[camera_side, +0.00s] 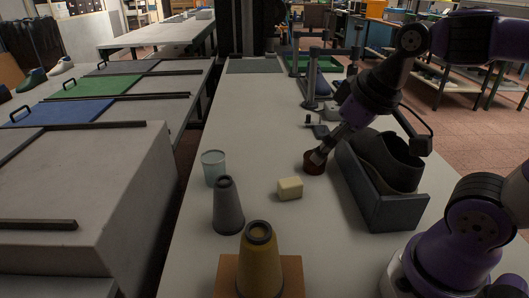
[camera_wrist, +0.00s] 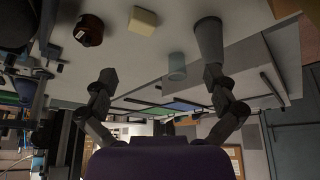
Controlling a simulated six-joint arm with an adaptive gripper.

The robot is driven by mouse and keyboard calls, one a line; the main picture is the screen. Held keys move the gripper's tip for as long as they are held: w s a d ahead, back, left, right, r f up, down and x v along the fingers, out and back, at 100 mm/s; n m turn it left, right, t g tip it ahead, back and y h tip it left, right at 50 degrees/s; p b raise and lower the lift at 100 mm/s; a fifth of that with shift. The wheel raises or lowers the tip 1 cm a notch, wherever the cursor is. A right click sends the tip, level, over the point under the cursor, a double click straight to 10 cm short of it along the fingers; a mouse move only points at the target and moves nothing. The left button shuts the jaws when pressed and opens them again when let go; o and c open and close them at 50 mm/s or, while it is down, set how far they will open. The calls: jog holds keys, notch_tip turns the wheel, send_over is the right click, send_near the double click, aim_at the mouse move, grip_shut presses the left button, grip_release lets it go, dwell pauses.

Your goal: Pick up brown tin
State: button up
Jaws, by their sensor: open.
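The brown tin (camera_side: 313,166) is a short, dark reddish-brown round tin on the grey table, just left of the grey box. In the side view my gripper (camera_side: 322,153) overlaps its upper edge; contact cannot be told there. In the wrist view the tin (camera_wrist: 89,31), with a pale label, lies at the upper left, beyond the left fingertip and outside the gap between the fingers. My gripper (camera_wrist: 160,77) is open, its fingers wide apart with nothing held between them.
A cream block (camera_side: 290,188) sits left of the tin. A grey box (camera_side: 383,205) holding a dark shoe form (camera_side: 388,160) stands close right.

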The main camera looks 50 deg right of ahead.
jog(key=w+d+g, duration=0.2)
jog(key=w+d, duration=0.2)
jog(key=w, duration=0.1)
jog(key=g, duration=0.3)
send_over(314, 164)
jog(key=w+d, duration=0.1)
jog(key=d, duration=0.1)
jog(key=f, duration=0.6)
jog(key=shift+w+d+f, duration=0.1)
jog(key=shift+d+f, duration=0.1)
jog(key=shift+f, duration=0.2)
jog(key=f, duration=0.4)
jog(key=shift+d+f, duration=0.25)
jog(key=shift+f, duration=0.1)
jog(key=f, duration=0.6)
jog(key=shift+w+f, duration=0.1)
jog(key=shift+w, duration=0.15)
jog(key=c, duration=1.3)
